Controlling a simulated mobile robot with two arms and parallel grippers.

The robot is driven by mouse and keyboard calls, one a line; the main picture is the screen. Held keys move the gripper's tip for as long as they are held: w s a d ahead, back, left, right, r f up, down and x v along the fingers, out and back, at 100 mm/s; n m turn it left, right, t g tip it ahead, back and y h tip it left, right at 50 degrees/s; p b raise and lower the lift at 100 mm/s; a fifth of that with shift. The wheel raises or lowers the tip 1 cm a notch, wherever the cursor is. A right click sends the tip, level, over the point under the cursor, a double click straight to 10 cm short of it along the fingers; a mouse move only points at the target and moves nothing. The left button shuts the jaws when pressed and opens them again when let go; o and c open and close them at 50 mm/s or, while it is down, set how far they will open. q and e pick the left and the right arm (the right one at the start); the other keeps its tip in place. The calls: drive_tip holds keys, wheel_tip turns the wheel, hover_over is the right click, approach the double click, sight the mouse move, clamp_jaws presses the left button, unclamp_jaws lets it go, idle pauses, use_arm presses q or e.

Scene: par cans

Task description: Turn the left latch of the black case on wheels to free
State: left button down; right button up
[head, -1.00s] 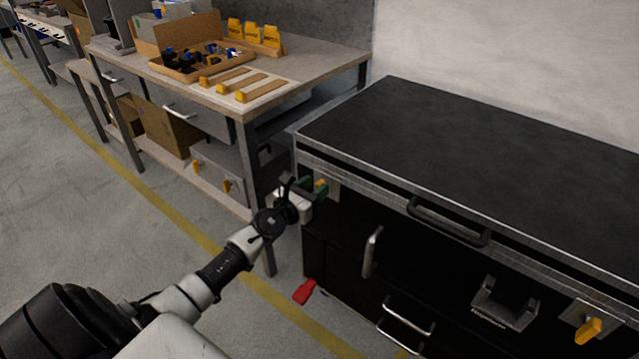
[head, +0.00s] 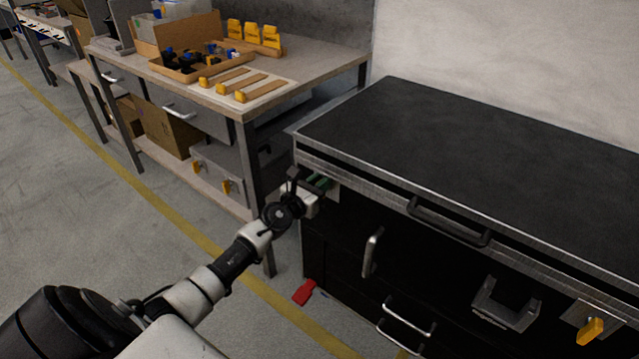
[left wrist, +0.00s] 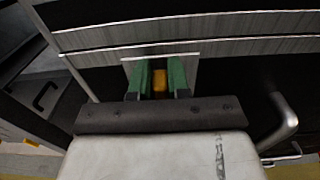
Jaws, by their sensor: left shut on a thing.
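The black case on wheels (head: 470,160) stands at the right in the head view, its front facing me. My left gripper (head: 318,181) is at the upper left of that front. In the left wrist view its two green fingers (left wrist: 159,82) are shut on the yellow left latch (left wrist: 160,82), one finger on each side. The latch sits on a small metal plate (left wrist: 188,64). In the head view the gripper hides this latch. A second yellow latch (head: 590,331) shows at the right of the front. My right gripper is not in view.
A workbench (head: 300,75) with a wooden tray (head: 200,68) and several yellow-ended pieces stands left of the case. Metal handles (head: 372,252) stick out from the case front. A red pedal-like part (head: 304,292) is low near the floor. Floor at the left is clear.

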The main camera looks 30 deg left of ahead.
use_arm(q)
drive_tip(key=a+f+n, duration=0.1)
drive_tip(key=n, duration=0.5)
drive_tip(key=a+f+n+p, duration=0.1)
drive_tip(key=n, duration=0.5)
drive_tip(key=a+f+n+p, duration=0.1)
drive_tip(key=n, duration=0.5)
drive_tip(key=shift+w, duration=0.1)
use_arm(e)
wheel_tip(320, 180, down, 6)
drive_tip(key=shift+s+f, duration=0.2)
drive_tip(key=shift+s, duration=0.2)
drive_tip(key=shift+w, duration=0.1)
use_arm(q)
drive_tip(key=c, duration=1.1)
unclamp_jaws()
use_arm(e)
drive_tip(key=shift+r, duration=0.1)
